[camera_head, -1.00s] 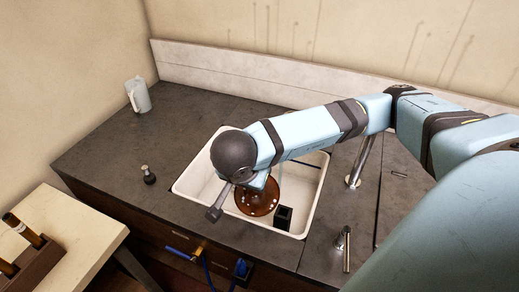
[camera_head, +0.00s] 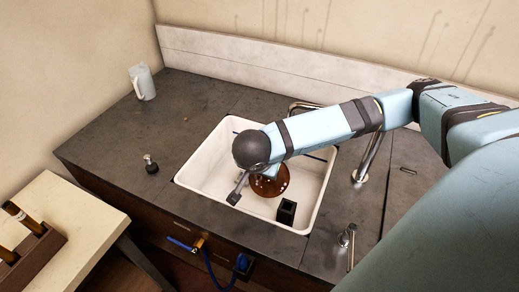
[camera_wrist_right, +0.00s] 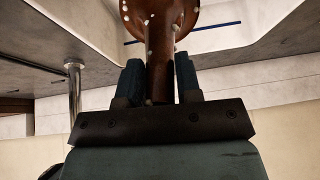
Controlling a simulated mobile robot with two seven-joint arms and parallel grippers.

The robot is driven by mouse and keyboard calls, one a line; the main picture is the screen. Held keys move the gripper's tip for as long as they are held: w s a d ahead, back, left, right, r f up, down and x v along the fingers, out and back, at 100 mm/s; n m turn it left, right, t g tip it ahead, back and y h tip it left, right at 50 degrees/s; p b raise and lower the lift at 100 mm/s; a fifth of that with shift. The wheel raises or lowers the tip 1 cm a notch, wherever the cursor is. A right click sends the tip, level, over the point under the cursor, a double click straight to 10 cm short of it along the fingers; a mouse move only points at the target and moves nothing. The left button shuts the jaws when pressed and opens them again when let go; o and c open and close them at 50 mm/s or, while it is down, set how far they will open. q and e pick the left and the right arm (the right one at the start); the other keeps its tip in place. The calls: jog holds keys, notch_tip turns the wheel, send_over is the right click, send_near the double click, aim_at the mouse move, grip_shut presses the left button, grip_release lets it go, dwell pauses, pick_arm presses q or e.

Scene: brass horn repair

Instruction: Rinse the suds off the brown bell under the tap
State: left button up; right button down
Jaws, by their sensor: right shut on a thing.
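The brown bell (camera_head: 268,186) is over the white sink (camera_head: 210,192), partly hidden by my right wrist. White suds specks show on it, and also in the right wrist view (camera_wrist_right: 176,16). My right gripper (camera_wrist_right: 160,75) is shut on the bell's narrow brown stem, one finger on each side. In the head view the wrist hides the fingers. The chrome tap (camera_head: 369,155) rises at the sink's right side, its spout arching behind my forearm. I cannot make out any running water. My left gripper is not in view.
A small black box (camera_head: 286,211) stands in the sink. A metal lever fitting (camera_head: 346,238) is on the counter at right. A white jug (camera_head: 142,82) and a dark-based knob (camera_head: 151,164) stand on the left counter. A pale table (camera_head: 75,215) holds a wooden rack.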

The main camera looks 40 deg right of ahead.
jog(key=w+d, duration=0.1)
jog(key=w+d+f, duration=0.1)
jog(key=d, duration=0.1)
jog(key=shift+w+d, duration=0.25)
jog(key=shift+d, duration=0.05)
jog(key=shift+w+d+f+b, duration=0.25)
jog(key=shift+w+d+b, duration=0.2)
jog(key=shift+d, duration=0.2)
jog(key=shift+w+d+f+b, duration=0.15)
jog(key=shift+w+d+b, duration=0.6)
jog(key=shift+d, duration=0.45)
jog(key=shift+w, duration=0.1)
jog(key=shift+d, duration=0.1)
